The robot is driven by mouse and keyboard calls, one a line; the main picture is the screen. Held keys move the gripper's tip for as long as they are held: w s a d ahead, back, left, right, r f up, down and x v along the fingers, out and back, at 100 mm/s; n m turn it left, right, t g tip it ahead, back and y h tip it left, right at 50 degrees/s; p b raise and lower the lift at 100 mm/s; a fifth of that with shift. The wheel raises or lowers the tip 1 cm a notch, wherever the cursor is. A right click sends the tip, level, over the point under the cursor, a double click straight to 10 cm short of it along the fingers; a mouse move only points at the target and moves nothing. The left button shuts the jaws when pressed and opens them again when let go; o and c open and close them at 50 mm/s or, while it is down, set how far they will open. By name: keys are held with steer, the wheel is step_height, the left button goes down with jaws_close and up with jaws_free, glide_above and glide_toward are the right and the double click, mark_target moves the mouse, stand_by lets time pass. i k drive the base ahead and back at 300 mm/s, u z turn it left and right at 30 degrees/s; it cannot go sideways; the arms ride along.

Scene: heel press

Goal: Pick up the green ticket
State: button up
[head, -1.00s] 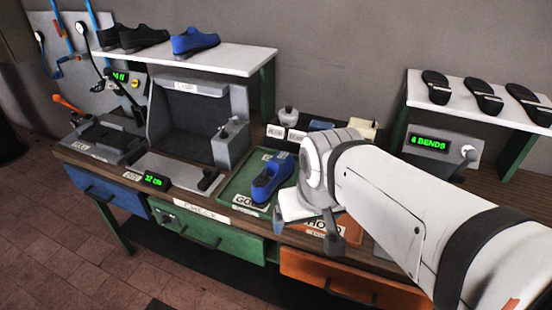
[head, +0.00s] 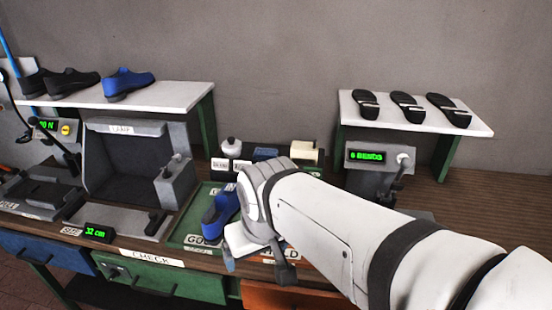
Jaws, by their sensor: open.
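I cannot make out a green ticket in the head view; my arm covers part of the bench where it could lie. My gripper (head: 257,266) is open and points down over the front of the bench, partly hidden by its own white body. It is at the right of a green tray (head: 180,240) and above the partly covered tray labelled HOLD. A blue shoe (head: 220,213) lies in the green tray, just left of my gripper. I cannot tell whether anything is between the fingers.
Behind my arm are a small white bottle (head: 231,147), a blue item (head: 265,154) and a cream block (head: 304,152). A press-like grey box (head: 125,165) stands left. A display unit (head: 367,157) stands right, below a white shelf (head: 470,127) with black soles.

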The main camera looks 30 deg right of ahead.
mark_target(316, 172)
steer(key=z, duration=2)
steer(key=k, duration=0.8)
steer(key=u, duration=0.75)
steer(key=i, duration=1)
